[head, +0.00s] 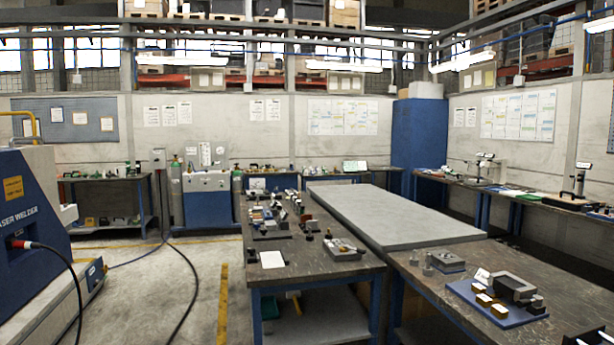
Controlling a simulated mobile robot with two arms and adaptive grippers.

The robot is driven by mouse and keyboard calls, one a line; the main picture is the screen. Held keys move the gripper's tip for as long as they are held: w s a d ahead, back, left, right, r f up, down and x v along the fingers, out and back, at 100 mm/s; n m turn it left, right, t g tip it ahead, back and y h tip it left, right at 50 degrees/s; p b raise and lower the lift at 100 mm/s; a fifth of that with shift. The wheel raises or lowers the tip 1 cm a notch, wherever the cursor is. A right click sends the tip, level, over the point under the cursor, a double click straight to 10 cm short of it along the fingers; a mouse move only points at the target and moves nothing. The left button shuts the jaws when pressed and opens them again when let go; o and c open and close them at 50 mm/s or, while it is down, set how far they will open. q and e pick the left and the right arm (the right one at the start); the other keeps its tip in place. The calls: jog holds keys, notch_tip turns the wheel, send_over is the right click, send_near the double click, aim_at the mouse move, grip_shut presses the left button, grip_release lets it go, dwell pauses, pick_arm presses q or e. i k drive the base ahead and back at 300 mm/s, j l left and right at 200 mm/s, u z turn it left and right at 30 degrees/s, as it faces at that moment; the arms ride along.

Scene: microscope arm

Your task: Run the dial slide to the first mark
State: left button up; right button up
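Neither of my grippers shows in the head view. I cannot make out for certain which thing is the dial slide, and no mark can be read at this distance. A stand with an upright post and an arm (577,182) is on the bench along the right wall. A similar small stand (484,166) is farther back on that bench. On the near right bench, a blue plate (487,308) carries a grey block-like device (513,287) and several brass-coloured blocks.
The near right bench (440,283) also holds a flat grey block (446,262) and small metal cylinders. A grey slab table (392,222) and a cluttered middle bench (309,269) stand ahead. A blue laser welder (30,215) is at left. Floor (195,285) between is mostly open, with cables.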

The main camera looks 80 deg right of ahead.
aim_at(448, 177)
jog(key=z, duration=3.95)
jog(key=i+l+z, duration=0.25)
jog(key=l+z, duration=0.2)
jog(key=l, duration=0.25)
jog(key=i+l+z, duration=0.45)
jog(key=l, duration=0.2)
jog(key=i+l+z, duration=0.3)
jog(key=l+z, duration=0.15)
jog(key=i+l+z, duration=0.4)
jog(key=i+u, duration=0.15)
jog(key=i, duration=0.7)
jog(key=i+l+u, duration=0.15)
jog(key=i, duration=0.7)
jog(key=i+u, duration=0.2)
jog(key=i, duration=0.4)
jog(key=i+l+u, duration=0.15)
jog(key=i, duration=0.5)
jog(key=i+l+u, duration=0.2)
jog(key=i, duration=0.4)
jog(key=i+j+u, duration=0.2)
jog(key=u, duration=0.25)
jog(key=i+u, duration=0.7)
jog(key=u, duration=0.25)
jog(key=i+l+u, duration=0.15)
jog(key=i+u, duration=0.15)
jog(key=u, duration=0.15)
